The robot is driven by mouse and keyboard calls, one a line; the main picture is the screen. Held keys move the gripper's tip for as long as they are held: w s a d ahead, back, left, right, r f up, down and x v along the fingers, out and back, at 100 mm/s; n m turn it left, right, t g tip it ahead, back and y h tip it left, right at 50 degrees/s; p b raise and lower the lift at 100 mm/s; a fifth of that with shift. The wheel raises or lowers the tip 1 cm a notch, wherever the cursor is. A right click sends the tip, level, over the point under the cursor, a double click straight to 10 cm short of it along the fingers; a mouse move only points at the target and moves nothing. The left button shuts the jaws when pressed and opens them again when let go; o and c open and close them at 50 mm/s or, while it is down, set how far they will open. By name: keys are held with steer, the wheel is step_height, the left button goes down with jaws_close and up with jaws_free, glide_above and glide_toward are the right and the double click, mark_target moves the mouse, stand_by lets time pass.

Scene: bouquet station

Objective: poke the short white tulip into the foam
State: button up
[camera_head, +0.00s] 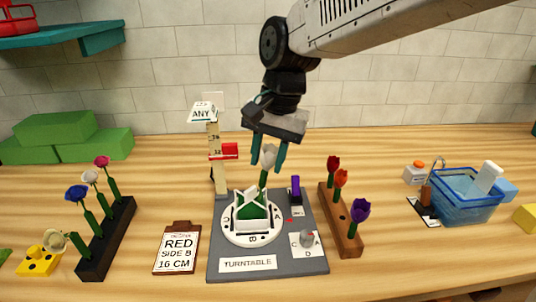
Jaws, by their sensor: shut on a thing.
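My gripper (266,158) is shut on a white tulip (268,156), which it holds upright by the head, its green stem pointing down. The green foam (250,211) sits in a white holder on the round white turntable (231,236), directly below the gripper. The stem's lower end is close over the foam's back part; I cannot tell whether it touches or has entered.
A wooden rack (343,222) with red, orange and purple tulips stands at right. A measuring post (216,165) rises behind the turntable. A card (177,250) reads "RED SIDE B 16 CM".

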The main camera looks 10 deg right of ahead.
mark_target(270, 146)
steer(key=shift+a+f, duration=0.15)
steer(key=shift+f, duration=0.7)
steer(key=shift+a+f, duration=0.1)
steer(key=shift+f, duration=0.75)
stand_by(2.8)
stand_by(0.7)
steer(key=o, duration=0.7)
steer(key=shift+o, duration=0.2)
steer(key=shift+r, duration=0.1)
steer(key=shift+d+r, duration=0.2)
steer(key=shift+r, duration=0.85)
steer(key=shift+d+r, duration=0.15)
steer(key=shift+r, duration=0.9)
steer(key=shift+d+r, duration=0.2)
steer(key=shift+r, duration=0.85)
steer(key=shift+o, duration=0.3)
steer(key=o, duration=0.5)
